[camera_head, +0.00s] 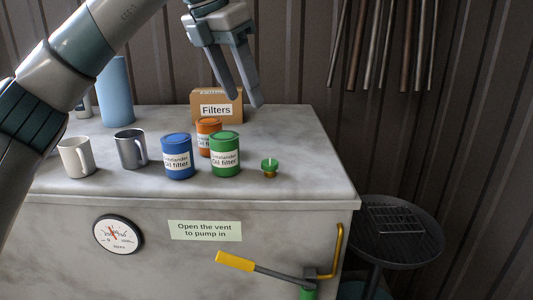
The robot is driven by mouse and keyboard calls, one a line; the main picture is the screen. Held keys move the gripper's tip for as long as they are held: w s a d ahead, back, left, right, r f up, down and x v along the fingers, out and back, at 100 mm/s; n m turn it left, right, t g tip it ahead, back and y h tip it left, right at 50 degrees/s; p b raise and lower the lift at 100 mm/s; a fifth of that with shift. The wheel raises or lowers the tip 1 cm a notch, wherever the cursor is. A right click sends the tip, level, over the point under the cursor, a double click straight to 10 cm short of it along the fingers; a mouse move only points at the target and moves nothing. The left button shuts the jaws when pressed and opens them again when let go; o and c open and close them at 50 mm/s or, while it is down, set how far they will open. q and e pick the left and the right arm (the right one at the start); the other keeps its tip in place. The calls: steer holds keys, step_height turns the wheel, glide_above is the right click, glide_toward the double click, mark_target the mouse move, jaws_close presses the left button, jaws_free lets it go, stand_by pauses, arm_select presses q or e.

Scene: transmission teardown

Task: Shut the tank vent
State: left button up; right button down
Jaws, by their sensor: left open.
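The tank (305,168) is a large grey-white box with a flat top and a sign (205,230) on its front reading "Open the vent to pump in". A small green-topped fitting with a brass base (269,168) stands on the tank top, right of the cans; it looks like the vent. I cannot tell from this view whether it is open or shut. My left gripper (243,102) is open and empty, in the air above the back of the tank, in front of the Filters box and above and behind the green fitting. My right gripper is not in view.
Blue (177,157), green (225,155) and orange (204,127) cans stand left of the fitting. Two mugs (76,158) and a blue bottle (116,92) are further left. A yellow-handled lever (236,261) and gauge (118,234) are on the front. Right of the fitting is clear.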

arm_select(q)
steer(key=shift+w, duration=0.1)
steer(key=p, duration=0.1)
glide_toward(269, 162)
steer(key=p+x, duration=0.2)
steer(key=x, duration=0.4)
steer(key=shift+w+f+p, duration=0.1)
steer(key=shift+f+p, duration=0.1)
steer(key=shift+p, duration=0.15)
steer(key=shift+w+d+f, duration=0.15)
steer(key=shift+d+f, duration=0.1)
steer(key=shift+f, duration=0.45)
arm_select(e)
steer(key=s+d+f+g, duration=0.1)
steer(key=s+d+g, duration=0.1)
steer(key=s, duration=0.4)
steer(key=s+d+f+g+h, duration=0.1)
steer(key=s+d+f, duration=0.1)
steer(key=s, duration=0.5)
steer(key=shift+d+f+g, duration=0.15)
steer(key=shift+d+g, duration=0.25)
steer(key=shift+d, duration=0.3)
arm_select(q)
steer(key=c, duration=1.1)
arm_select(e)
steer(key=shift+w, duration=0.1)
